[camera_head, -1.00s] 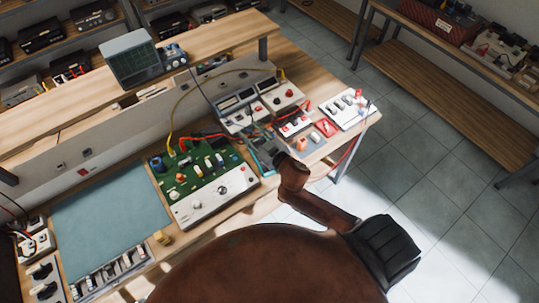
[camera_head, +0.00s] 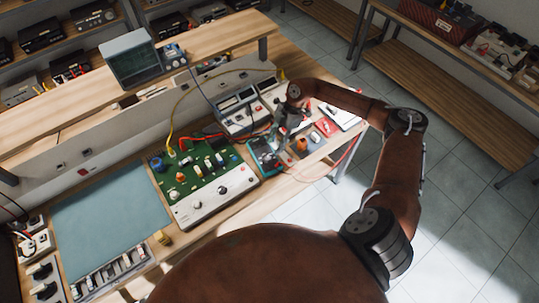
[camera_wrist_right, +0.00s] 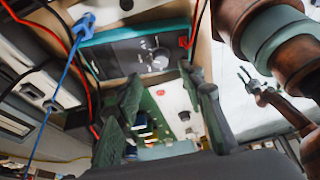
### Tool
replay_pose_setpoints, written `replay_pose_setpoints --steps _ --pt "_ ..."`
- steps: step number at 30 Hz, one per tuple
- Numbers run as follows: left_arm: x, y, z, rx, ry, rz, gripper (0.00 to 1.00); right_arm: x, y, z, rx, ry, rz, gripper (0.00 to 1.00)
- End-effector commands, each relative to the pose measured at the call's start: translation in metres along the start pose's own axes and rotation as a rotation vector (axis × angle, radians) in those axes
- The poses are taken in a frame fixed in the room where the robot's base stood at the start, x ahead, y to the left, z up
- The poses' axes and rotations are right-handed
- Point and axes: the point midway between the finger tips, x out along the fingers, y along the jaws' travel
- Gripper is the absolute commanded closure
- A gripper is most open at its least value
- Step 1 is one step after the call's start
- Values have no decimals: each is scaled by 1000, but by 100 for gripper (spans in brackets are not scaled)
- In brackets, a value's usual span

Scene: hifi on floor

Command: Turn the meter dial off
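The meter (camera_head: 264,156) is a small teal-edged unit on the bench, just right of the green circuit board. In the right wrist view its dark face (camera_wrist_right: 120,55) carries a round grey dial (camera_wrist_right: 157,59). My right gripper (camera_head: 277,140) is over the meter, partly hiding it in the head view. In the wrist view its two fingers (camera_wrist_right: 163,80) are apart with nothing between them, and the dial shows just beyond the tips. I cannot tell whether they touch it. What looks like my left gripper (camera_wrist_right: 250,82) shows small at the right of the wrist view.
The green circuit board (camera_head: 190,170) stands left of the meter. Power-supply boxes (camera_head: 238,112) stand behind it. Red and blue leads (camera_wrist_right: 62,70) run close to the meter. The blue-grey mat (camera_head: 110,220) at the left is clear.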

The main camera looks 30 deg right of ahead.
Motion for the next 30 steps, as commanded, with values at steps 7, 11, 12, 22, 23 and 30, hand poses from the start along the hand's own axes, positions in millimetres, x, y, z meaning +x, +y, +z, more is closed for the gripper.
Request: replay_pose_setpoints --steps 7,11,12,22,23,30 --pt "-3 0 -1 0 1 0 61 37 -1 -1 0 3 -3 64" --pt "-4 0 -1 0 2 0 61 56 -1 -2 -2 3 -3 64" --pt "-4 0 -1 0 2 0 61 61 -1 -2 -2 4 -2 64" --pt "-5 0 -2 0 2 0 61 74 0 -2 -3 4 0 64" --pt "-5 0 -2 0 2 0 61 74 0 -2 -3 4 0 64" --pt "-5 0 -2 0 2 0 61 74 0 -2 -3 4 0 74"
